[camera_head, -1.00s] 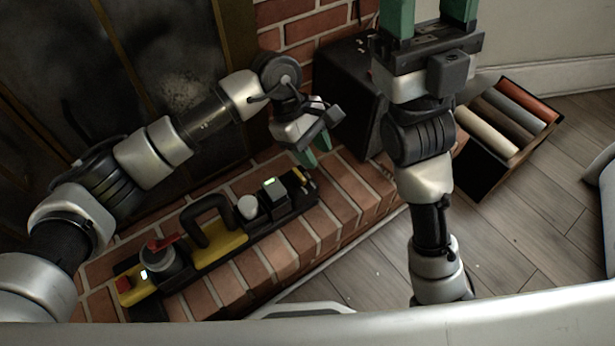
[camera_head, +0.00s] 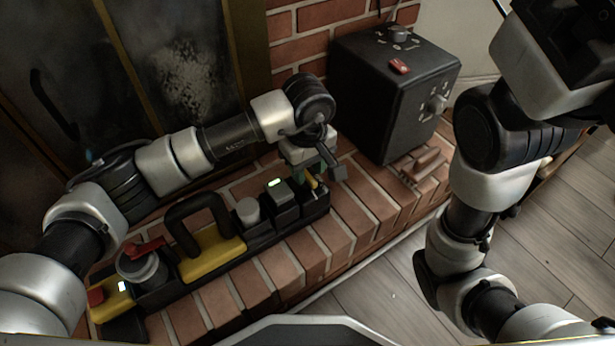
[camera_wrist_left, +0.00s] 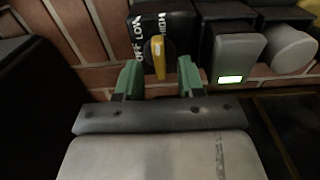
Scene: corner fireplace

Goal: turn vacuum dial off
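The vacuum dial is a yellow knob (camera_wrist_left: 158,58) on a black block (camera_wrist_left: 176,22) marked OFF, LOW and HIGH, seen in the left wrist view. Its narrow end points up the picture, towards the LOW and HIGH marks; which one exactly I cannot tell. My left gripper (camera_wrist_left: 159,77) is open, its two green fingers apart on either side of the knob, with no clear contact. In the head view the left gripper (camera_head: 307,176) is at the right end of the black device strip (camera_head: 262,222) and mostly hides the dial. My right gripper's fingers are out of view.
A black box (camera_head: 390,95) stands behind, right of my left gripper.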

